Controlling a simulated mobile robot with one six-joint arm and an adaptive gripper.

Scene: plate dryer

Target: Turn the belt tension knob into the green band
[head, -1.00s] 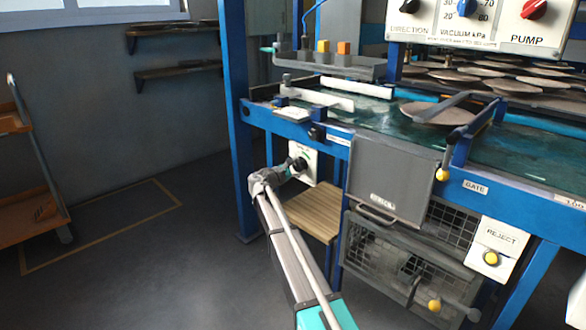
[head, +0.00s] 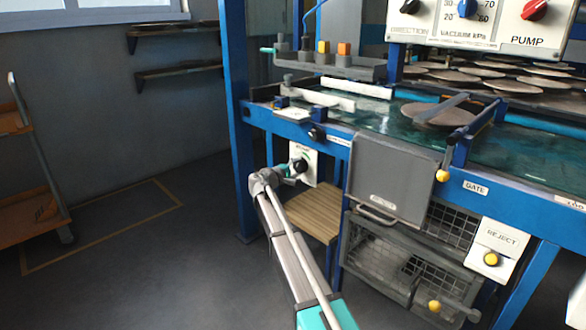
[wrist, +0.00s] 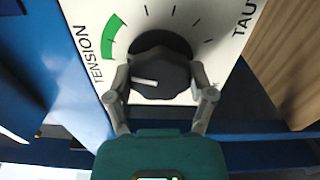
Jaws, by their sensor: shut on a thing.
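The belt tension knob (wrist: 165,48) is black and round, on a white dial plate (wrist: 225,50) marked TENSION and TAUT. It also shows in the head view (head: 300,165), small, under the front left of the machine. The green band (wrist: 112,36) lies on the dial at the knob's upper left. The knob's white pointer mark (wrist: 146,82) points left and slightly up, towards the band's side. The knob stands out from the plate, so exact alignment is hard to judge. My gripper (wrist: 161,80) is shut on the knob, one finger on each side.
A wooden stool-like slatted top (head: 306,214) stands below the dial. A grey panel (head: 390,178) hangs to the right, above a wire mesh crate (head: 385,250). A blue post (head: 236,120) stands to the left. The floor further left is clear up to an orange trolley (head: 30,190).

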